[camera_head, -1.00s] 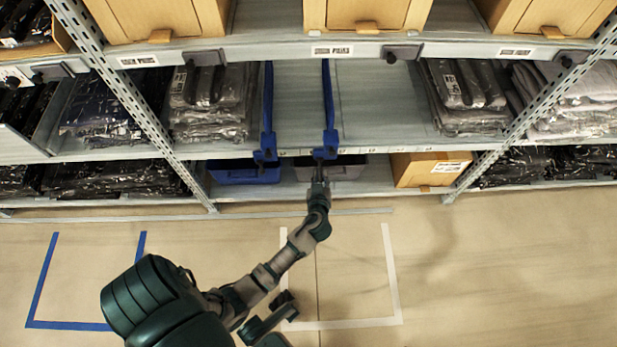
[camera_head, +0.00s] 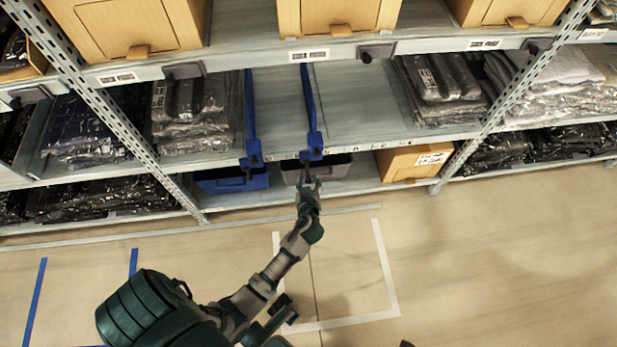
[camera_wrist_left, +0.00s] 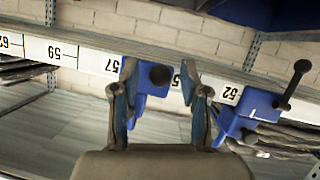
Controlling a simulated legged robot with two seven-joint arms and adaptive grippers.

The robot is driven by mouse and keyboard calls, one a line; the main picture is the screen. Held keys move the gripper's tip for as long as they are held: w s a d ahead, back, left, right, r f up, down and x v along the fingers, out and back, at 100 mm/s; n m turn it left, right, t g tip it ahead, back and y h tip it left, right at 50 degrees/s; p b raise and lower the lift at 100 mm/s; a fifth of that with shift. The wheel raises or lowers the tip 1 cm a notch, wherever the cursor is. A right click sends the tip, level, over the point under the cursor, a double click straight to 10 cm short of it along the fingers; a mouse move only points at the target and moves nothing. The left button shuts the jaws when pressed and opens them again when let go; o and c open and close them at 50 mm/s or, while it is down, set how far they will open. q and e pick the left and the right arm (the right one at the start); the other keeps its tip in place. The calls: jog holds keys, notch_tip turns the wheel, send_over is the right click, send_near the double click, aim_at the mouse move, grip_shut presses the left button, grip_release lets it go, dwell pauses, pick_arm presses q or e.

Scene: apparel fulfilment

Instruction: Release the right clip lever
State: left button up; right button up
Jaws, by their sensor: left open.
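The right blue clip (camera_head: 312,150) sits on the shelf's front edge, at the near end of a blue divider bar. In the left wrist view this clip (camera_wrist_left: 137,97), with its round black lever knob (camera_wrist_left: 160,75), shows between and beyond the fingertips. My left gripper (camera_head: 307,183) is just below and in front of it in the head view. It is open, with its two fingers (camera_wrist_left: 158,88) spread and nothing held. I cannot tell whether a finger touches the clip. The left blue clip (camera_head: 252,157) also shows at the right of the wrist view (camera_wrist_left: 240,118), with its black lever sticking out.
Below the clips stand a blue bin (camera_head: 232,180), a grey bin (camera_head: 334,166) and a cardboard box (camera_head: 411,162). Bagged clothes (camera_head: 194,108) flank the dividers on the shelf (camera_head: 368,104). Shelf uprights stand on both sides. The floor in front is clear, with white tape marks (camera_head: 388,268).

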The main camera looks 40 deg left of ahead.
aim_at(309, 182)
pick_arm(q)
jog(key=v, duration=0.6)
jog(key=shift+d, duration=0.1)
dwell(0.3)
